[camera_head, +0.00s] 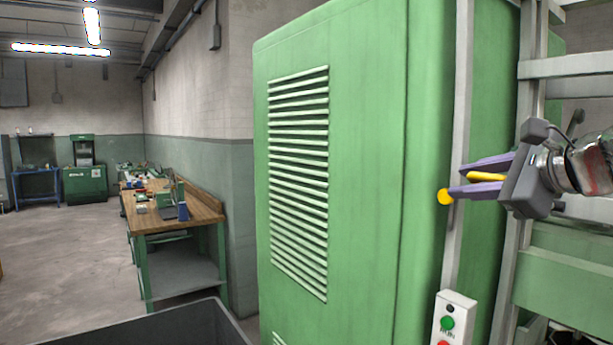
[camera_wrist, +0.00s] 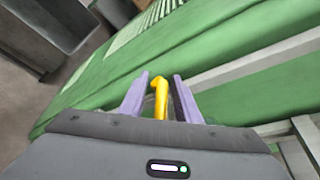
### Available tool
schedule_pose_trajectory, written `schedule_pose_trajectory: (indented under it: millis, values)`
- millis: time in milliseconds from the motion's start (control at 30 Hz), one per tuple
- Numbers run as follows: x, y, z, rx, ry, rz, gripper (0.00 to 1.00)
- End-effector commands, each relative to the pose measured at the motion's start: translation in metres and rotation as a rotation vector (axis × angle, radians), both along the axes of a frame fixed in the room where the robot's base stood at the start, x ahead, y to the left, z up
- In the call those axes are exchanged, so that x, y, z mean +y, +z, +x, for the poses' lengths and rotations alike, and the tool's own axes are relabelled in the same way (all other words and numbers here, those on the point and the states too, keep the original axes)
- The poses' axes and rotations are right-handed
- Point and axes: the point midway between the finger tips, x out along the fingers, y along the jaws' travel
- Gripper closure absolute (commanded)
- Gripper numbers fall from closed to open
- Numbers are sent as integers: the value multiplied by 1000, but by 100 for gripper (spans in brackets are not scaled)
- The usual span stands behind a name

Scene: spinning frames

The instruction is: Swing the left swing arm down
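My gripper (camera_head: 457,181) is at the right in the head view, in front of the side of the green machine cabinet, with its purple fingers pointing left. A yellow bar (camera_head: 487,177) lies between the fingers, and a round yellow end (camera_head: 445,196) shows by the lower fingertip. In the wrist view the fingers of my gripper (camera_wrist: 160,77) stand apart on either side of the yellow bar (camera_wrist: 161,100), which has a bent tip. Gaps show beside the bar, so the gripper looks open around it. I cannot tell whether this bar is the left swing arm.
The tall green cabinet (camera_head: 355,150) with a louvred vent fills the middle. A control box (camera_head: 454,318) with green and red buttons is below my gripper. Pale metal rails (camera_head: 565,67) are at the right. A workbench (camera_head: 175,215) stands at the left beyond open floor.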

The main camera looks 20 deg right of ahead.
Motion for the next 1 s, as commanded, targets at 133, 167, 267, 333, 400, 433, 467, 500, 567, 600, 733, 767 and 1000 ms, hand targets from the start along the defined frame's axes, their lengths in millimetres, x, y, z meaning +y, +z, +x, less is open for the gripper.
schedule_pose_trajectory:
  millis: [133, 167, 267, 333, 400, 433, 467, 500, 567, 600, 733, 767, 1000]
  values:
    - [-1, 0, 0, 0, -1, 0, 70]
    - [-1, 0, 0, 0, -1, 0, 70]
    - [-1, 0, 0, 0, -2, 1, 72]
    - [-1, 0, 0, 0, -2, 1, 77]
    - [-1, 0, 0, 0, -2, 1, 82]
    - [-1, 0, 0, 0, -2, 1, 84]
    - [-1, 0, 0, 1, -1, 1, 86]
    - [-1, 0, 0, 1, -1, 1, 89]
    - [-1, 0, 0, 1, -1, 1, 93]
    - [-1, 0, 0, 0, 0, 1, 96]
    - [-1, 0, 0, 1, 0, 1, 100]
    - [0, 0, 0, 1, 0, 1, 100]
    - [0, 0, 0, 0, 1, 1, 100]
